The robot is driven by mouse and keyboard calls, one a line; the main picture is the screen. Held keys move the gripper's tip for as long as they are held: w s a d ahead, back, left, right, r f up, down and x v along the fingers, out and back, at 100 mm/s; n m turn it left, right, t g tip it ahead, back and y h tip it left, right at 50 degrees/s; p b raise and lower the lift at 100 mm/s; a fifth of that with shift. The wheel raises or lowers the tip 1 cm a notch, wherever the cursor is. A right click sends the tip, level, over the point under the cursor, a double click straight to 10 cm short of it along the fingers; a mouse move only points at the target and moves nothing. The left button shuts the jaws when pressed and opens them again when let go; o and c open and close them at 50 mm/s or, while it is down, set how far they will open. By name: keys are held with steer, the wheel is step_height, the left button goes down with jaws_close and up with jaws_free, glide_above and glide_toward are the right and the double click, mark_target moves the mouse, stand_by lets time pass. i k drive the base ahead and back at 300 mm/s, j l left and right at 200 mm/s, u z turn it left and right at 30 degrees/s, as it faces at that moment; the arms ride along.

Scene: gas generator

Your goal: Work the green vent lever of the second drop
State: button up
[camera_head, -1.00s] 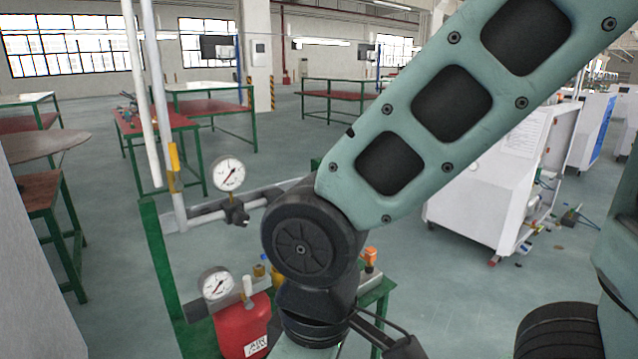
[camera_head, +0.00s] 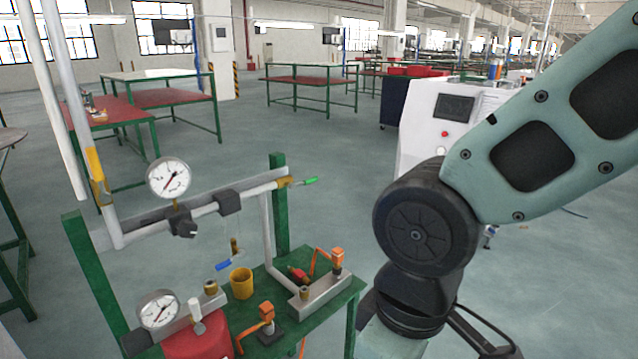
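A small green lever (camera_head: 310,181) sticks out to the right from a brass fitting at the right end of the horizontal grey pipe (camera_head: 235,195), beside the green post. A grey drop pipe (camera_head: 267,235) runs down near that end to a metal block (camera_head: 322,297) on the bench. A blue lever (camera_head: 223,266) sits on a brass valve (camera_head: 235,246) further left. I cannot tell from the picture which drop is the second. My arm's wrist hangs at the lower right, to the right of the green lever and apart from it. My gripper's fingers are below the frame.
The green rig bench (camera_head: 345,300) carries a brass cup (camera_head: 241,283), orange fittings (camera_head: 265,312) and a red tank (camera_head: 198,340). Dial gauges (camera_head: 168,179) stand at its left. A white cabinet (camera_head: 425,120) stands behind my arm. Open floor lies behind the rig.

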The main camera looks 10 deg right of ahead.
mark_target(305, 182)
steer(key=i+j+z, duration=0.1)
steer(key=i+j, duration=0.15)
steer(key=i, duration=0.15)
steer(key=i+j+z, duration=0.1)
steer(key=i+j, duration=0.2)
steer(key=i, duration=0.1)
